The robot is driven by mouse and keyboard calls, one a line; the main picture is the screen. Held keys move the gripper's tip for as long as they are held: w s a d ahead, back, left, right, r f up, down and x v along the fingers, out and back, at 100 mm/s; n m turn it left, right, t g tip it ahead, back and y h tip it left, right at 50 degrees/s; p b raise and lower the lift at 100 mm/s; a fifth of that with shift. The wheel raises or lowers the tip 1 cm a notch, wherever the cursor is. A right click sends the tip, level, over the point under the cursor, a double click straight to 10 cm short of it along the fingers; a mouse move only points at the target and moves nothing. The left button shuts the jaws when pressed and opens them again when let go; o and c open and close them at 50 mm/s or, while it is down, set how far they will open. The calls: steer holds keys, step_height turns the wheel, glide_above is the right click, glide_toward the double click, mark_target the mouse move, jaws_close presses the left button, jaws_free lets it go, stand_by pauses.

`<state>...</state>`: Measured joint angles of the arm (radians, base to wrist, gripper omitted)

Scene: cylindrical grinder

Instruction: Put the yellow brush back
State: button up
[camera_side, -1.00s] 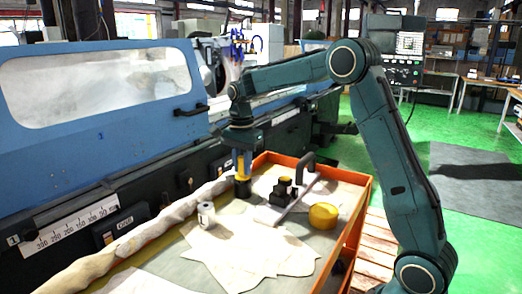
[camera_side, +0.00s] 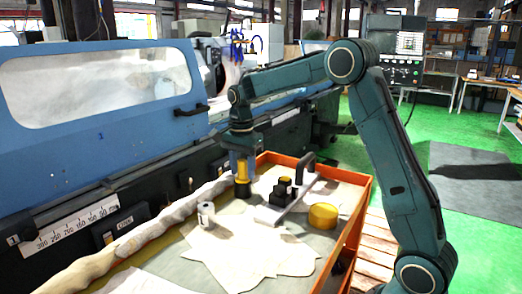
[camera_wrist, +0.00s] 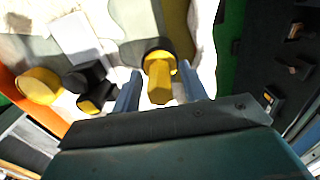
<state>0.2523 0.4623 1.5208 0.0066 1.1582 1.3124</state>
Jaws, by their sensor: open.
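The yellow brush (camera_side: 242,174) stands upright on its black end at the tray's left back corner, beside the long wrapped roll. In the wrist view the yellow handle (camera_wrist: 160,80) rises between my two blue fingers, its dark end beyond it. My gripper (camera_wrist: 159,70) is open, with a finger on each side of the handle and visible gaps. In the side view my gripper (camera_side: 241,170) is over the brush from above, and its fingers hide part of the handle.
The orange-rimmed tray (camera_side: 357,222) also holds a white cylinder (camera_side: 206,214), a black-handled white tool (camera_side: 270,213) and a round yellow tin (camera_side: 323,216) on papers. The pale wrapped roll (camera_side: 160,229) runs along the machine front. The blue machine cover (camera_side: 150,130) stands behind.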

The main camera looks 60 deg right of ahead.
steer(key=shift+r, duration=0.1)
step_height(320, 180, up, 13)
stand_by(0.7)
stand_by(0.5)
steer(key=s+a+r+n+t, duration=0.25)
steer(key=s+a+n, duration=0.25)
steer(key=s, duration=0.3)
steer(key=s+a+f+n+t, duration=0.1)
steer(key=s+a+f+n, duration=0.1)
steer(key=s, duration=0.5)
steer(key=s+a+f+n+t, duration=0.1)
steer(key=s+a+f+n, duration=0.2)
steer(key=s+n, duration=0.3)
steer(key=s+a+f+n+t, duration=0.1)
steer(key=s+f+n, duration=0.3)
steer(key=s, duration=0.4)
steer(key=shift+s+a+n, duration=0.15)
steer(key=shift+a+n, duration=0.35)
steer(key=shift+a, duration=0.15)
